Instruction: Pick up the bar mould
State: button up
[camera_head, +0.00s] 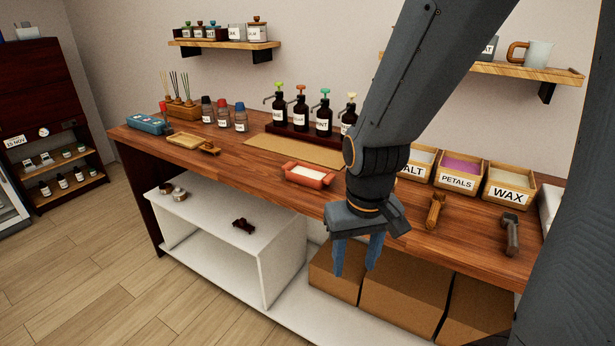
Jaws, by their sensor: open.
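The likely bar mould (309,180) is a small red-orange rectangular tray with end tabs and a white inside. It sits upright on the wooden counter (285,190) near its front edge, in the middle of the head view. My gripper (355,268) points down with its two blue-grey fingers apart and empty. It appears in front of the counter edge, to the right of and lower in the picture than the mould, and is apart from it.
Pump bottles (300,108) stand behind a tan mat (295,149). A wooden scoop (435,211), a dark-handled tool (510,235) and labelled boxes (458,176) are at right. Cardboard boxes (400,298) sit below. The counter left of the mould is fairly clear.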

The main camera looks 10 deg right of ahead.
aim_at(313, 177)
jog(key=u, duration=1.95)
jog(key=i, duration=1.15)
jog(key=z, duration=3.45)
jog(key=i, duration=0.5)
jog(key=z, duration=0.05)
